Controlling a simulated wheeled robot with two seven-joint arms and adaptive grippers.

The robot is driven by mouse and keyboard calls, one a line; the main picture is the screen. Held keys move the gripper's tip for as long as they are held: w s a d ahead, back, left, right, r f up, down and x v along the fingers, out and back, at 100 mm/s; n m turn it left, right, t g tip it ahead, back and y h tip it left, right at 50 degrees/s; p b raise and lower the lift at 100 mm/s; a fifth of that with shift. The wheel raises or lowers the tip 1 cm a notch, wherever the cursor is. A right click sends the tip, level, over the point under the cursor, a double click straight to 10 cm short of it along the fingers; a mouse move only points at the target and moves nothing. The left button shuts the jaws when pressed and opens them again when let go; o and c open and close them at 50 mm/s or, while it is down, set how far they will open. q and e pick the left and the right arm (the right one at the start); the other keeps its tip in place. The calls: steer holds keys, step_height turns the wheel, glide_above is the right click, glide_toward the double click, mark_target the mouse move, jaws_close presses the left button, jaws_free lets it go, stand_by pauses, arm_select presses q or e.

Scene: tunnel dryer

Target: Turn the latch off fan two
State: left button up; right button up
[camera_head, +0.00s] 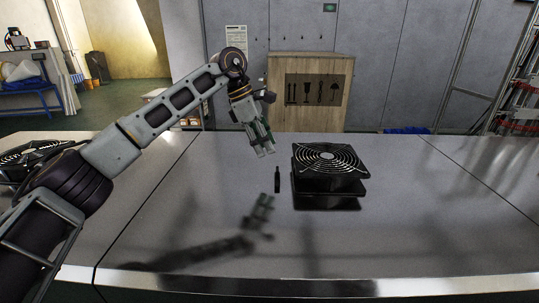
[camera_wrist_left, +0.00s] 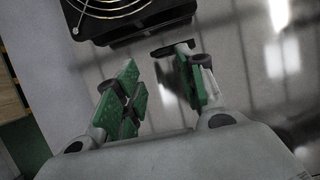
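A black fan (camera_head: 328,172) with a round wire guard lies on the grey table (camera_head: 420,215). Its edge also shows at the top of the left wrist view (camera_wrist_left: 120,20). A small upright black piece, perhaps the latch (camera_head: 277,180), stands left of this fan. A dark bar by one fingertip in the left wrist view (camera_wrist_left: 168,49) may be the same piece. My left gripper (camera_head: 264,150) is above the table, left of the fan, pointing down. In the wrist view its green-padded fingers are apart, with nothing seen between them. No fan number is readable. My right gripper is not in view.
Another fan (camera_head: 35,153) lies at the far left, partly behind my left arm. A wooden crate (camera_head: 312,70) stands behind the table. The table's right side and front are clear.

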arm_select(q)
steer(key=shift+v, duration=2.1)
